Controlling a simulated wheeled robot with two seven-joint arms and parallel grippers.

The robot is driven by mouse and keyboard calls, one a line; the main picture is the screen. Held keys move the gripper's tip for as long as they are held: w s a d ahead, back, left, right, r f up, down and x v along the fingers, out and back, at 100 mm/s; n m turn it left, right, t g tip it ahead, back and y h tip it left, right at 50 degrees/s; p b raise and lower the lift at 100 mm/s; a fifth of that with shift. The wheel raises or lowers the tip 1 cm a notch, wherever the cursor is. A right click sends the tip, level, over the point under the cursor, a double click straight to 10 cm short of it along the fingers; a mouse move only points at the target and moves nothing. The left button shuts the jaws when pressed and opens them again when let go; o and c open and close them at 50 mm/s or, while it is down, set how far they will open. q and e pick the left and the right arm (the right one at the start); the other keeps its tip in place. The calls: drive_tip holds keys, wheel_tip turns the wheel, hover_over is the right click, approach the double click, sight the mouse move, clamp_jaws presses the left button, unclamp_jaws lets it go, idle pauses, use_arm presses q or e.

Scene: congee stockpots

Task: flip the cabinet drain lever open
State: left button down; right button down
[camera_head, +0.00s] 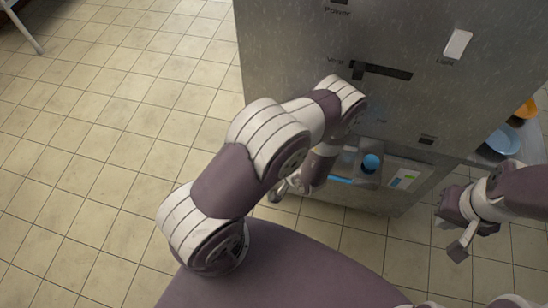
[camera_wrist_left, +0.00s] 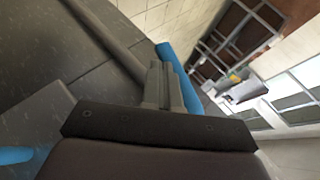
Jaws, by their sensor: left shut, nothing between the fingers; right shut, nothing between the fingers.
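The grey metal cabinet (camera_head: 300,60) fills the upper right of the head view. Low on its front are a blue bar (camera_head: 341,180) and a round blue knob (camera_head: 371,161); no readable label shows which one is the drain lever. My left gripper (camera_head: 276,192) is low in front of the cabinet, left of the blue bar and partly hidden by my own arm. In the left wrist view its fingers (camera_wrist_left: 164,84) are shut and empty, close beside a blue bar (camera_wrist_left: 179,72); contact cannot be told. My right gripper (camera_head: 458,245) is shut and empty, right of the cabinet's lower part.
The cabinet front also carries a dark vent slider (camera_head: 385,72) and a white switch (camera_head: 458,43). A blue bowl (camera_head: 502,141) and an orange bowl (camera_head: 525,108) sit on a counter at the right.

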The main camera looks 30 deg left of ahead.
use_arm(q)
drive_tip(key=shift+s+a+r+m+y+b, duration=0.2)
drive_tip(key=shift+a+m+y+b, duration=0.5)
drive_tip(key=shift+y+b, duration=0.5)
drive_tip(key=shift+s+a+r+m+y+b, duration=0.3)
drive_tip(key=shift+a+y+b, duration=0.55)
drive_tip(key=shift+y, duration=0.55)
drive_tip(key=shift+s+a+r+m+y+b, duration=0.15)
drive_tip(key=shift+a+m+y+b, duration=0.55)
drive_tip(key=shift+y+b, duration=0.5)
drive_tip(key=shift+a+r, duration=0.1)
drive_tip(key=shift+a, duration=0.1)
drive_tip(key=shift+d, duration=0.1)
drive_tip(key=p+v, duration=0.1)
drive_tip(key=v, duration=1.1)
drive_tip(key=shift+s+d+f, duration=0.2)
drive_tip(key=shift+f, duration=0.05)
